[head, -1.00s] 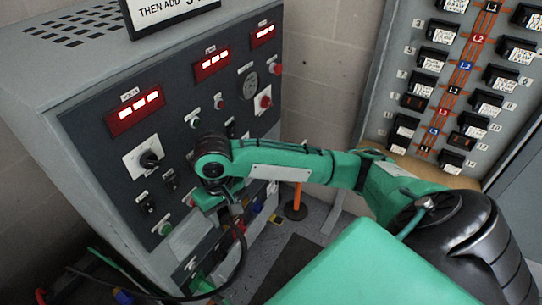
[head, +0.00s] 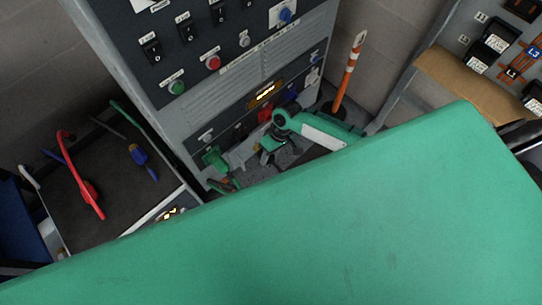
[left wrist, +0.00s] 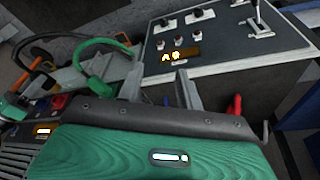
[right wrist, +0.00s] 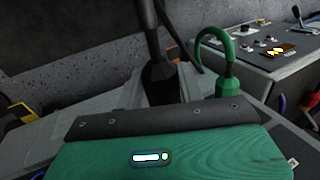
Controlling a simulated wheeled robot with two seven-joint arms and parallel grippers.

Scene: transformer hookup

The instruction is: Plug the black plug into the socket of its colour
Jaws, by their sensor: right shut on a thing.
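My right gripper (head: 270,152) is low in front of the cabinet's bottom row of coloured sockets. In the right wrist view, its fingers (right wrist: 160,88) are shut on the black plug (right wrist: 158,72), whose cable rises upward. The plug's tip is hidden behind the gripper body. A green plug (head: 214,158) is at the left end of the row; its looped cable shows in the right wrist view (right wrist: 230,65). The red socket (head: 265,115) is further right. The black socket cannot be made out clearly. My left gripper (left wrist: 162,92) has its fingers apart with nothing between them.
A dark-topped cart (head: 105,190) at the left carries a red lead (head: 85,185) and a blue plug (head: 138,155). An orange-and-white post (head: 350,70) stands right of the cabinet. A console with an amber display (left wrist: 180,55) is near the left gripper.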

